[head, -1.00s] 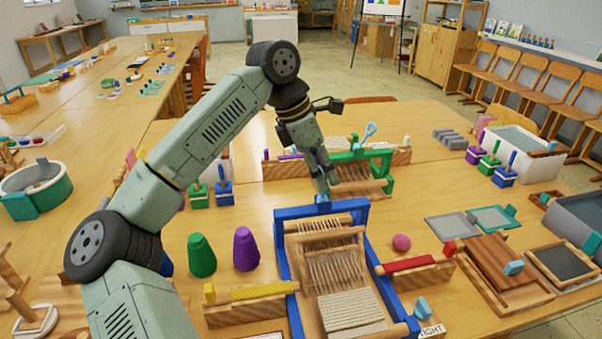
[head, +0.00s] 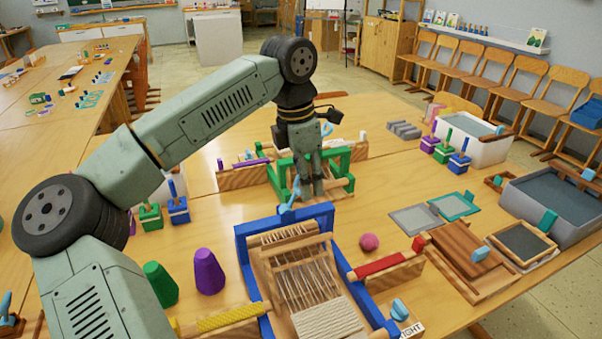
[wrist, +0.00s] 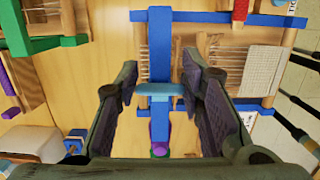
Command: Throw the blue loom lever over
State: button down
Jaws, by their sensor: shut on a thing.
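The blue loom (head: 243,250) stands on the table in front of me, with strung threads and a woven strip in its wooden frame. Its blue lever (head: 287,208) rises from the middle of the far top bar, with a light blue end beside my fingertips. My gripper (head: 308,188) points down at this lever. The blue lever arm (wrist: 160,45) runs up the picture from there.
A green loom (head: 277,170) stands just behind my gripper. Purple (head: 208,272) and green (head: 160,284) cones stand left of the blue loom. A pink ball (head: 369,242) and a red-topped wooden block (head: 385,266) are to its right.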

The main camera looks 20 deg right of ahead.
jog(key=shift+f, duration=0.15)
jog(key=c, duration=1)
grip_release()
jog(key=shift+c, duration=0.2)
notch_tip(320, 180, up, 12)
jog(key=a, duration=0.1)
jog(key=shift+a, duration=0.3)
